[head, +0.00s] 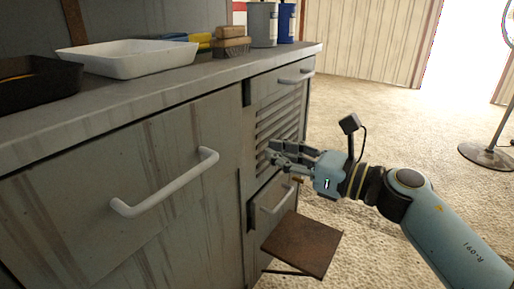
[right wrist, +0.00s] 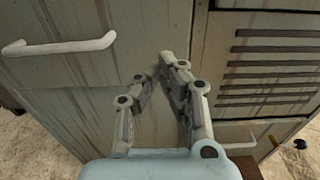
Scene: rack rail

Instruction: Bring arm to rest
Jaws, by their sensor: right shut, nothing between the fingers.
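My right gripper (head: 272,150) reaches in from the right in the head view, in front of the slatted panel of the grey cabinet (head: 190,135). Its fingers are shut and empty. In the right wrist view its fingertips (right wrist: 168,62) meet in front of the cabinet face, with a white handle (right wrist: 60,46) at the left and the slats at the right. I cannot tell whether the fingers touch the cabinet. My left gripper does not show in either view.
A brown stool (head: 302,243) stands below the gripper, by the cabinet. A white tray (head: 128,62), a dark tray (head: 35,92), a brush (head: 232,46) and cans (head: 263,24) sit on the countertop. A stand base (head: 487,155) is at the far right. Floor between is clear.

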